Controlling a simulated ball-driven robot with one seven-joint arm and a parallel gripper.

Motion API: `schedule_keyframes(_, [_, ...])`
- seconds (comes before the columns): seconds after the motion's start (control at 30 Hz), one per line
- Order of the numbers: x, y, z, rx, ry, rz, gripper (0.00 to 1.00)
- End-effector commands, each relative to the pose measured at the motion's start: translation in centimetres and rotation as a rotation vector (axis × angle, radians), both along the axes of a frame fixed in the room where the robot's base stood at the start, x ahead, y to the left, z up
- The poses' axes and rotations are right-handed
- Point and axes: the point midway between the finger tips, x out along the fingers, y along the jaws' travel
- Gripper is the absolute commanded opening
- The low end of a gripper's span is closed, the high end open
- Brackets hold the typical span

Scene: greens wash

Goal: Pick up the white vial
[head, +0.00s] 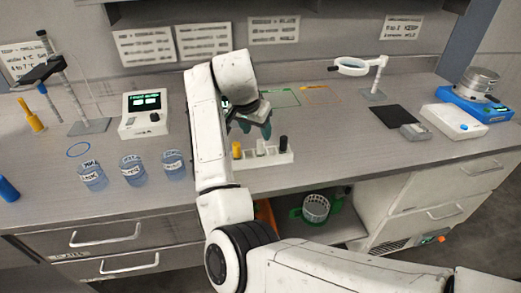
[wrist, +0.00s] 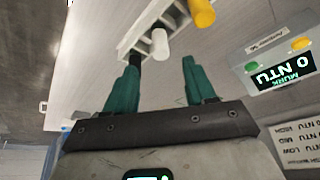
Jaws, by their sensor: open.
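The white vial (head: 261,147) stands in the middle of a small white rack (head: 270,160) on the bench. A yellow vial (head: 237,150) stands to its left and a black vial (head: 283,143) to its right. My gripper (head: 254,130) is open and empty, with teal fingers, just above and behind the rack. In the wrist view, the white vial (wrist: 160,44) shows beyond and between the fingertips of my gripper (wrist: 160,62), apart from them. The yellow vial (wrist: 202,12) is beyond the right finger. The black vial (wrist: 134,54) is partly hidden by the left finger.
Several labelled jars (head: 132,170) stand left of my arm. A turbidity meter (head: 145,115) stands behind them, reading 0 NTU in the wrist view. A magnifier stand (head: 374,95), a dark pad (head: 394,117) and a white box (head: 454,122) are on the right. The bench front beside the rack is clear.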

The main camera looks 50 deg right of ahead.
Motion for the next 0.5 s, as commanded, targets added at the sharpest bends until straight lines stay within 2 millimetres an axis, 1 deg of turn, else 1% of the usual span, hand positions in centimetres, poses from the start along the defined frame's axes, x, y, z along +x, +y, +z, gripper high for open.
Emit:
schedule_keyframes(0.03, [0.0,-0.2,-0.5,0.0,0.002,-0.001,0.55])
schedule_keyframes(0.17, [0.1,-0.5,-1.1,0.0,0.0,-0.001,0.55])
schedule_keyframes(0.27, [0.2,-0.8,-2.0,0.001,0.002,0.001,0.55])
schedule_keyframes(0.5, [0.7,-1.9,-5.1,0.001,0.001,0.0,0.55])
